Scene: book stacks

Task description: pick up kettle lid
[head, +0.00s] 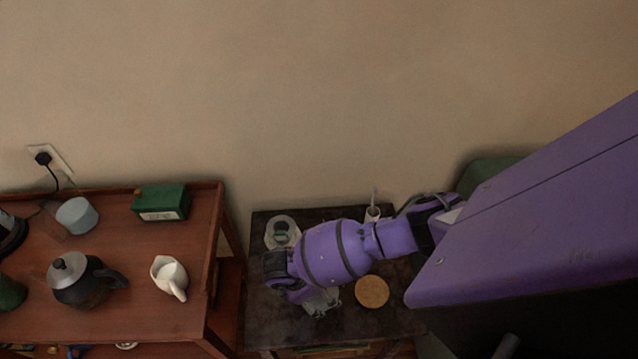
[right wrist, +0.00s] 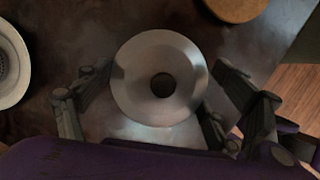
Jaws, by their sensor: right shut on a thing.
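A round silver lid (right wrist: 134,92) with a dark round knob at its centre shows in the right wrist view. My right gripper (right wrist: 161,70) has its fingers on both sides of the lid and is shut on it. In the head view my right gripper (head: 322,302) points down over the small dark table, and the arm hides most of what it holds. A dark kettle (head: 88,288) with a silver top and dark knob stands on the reddish wooden table at the left. My left gripper is in neither view.
A round wooden disc (head: 372,291) lies on the dark table (head: 262,325), right of my gripper. A white dish (head: 270,240) and a small white cup (head: 373,214) are behind my arm. A white pitcher (head: 169,277) and green box (head: 162,202) stand on the reddish table (head: 140,314).

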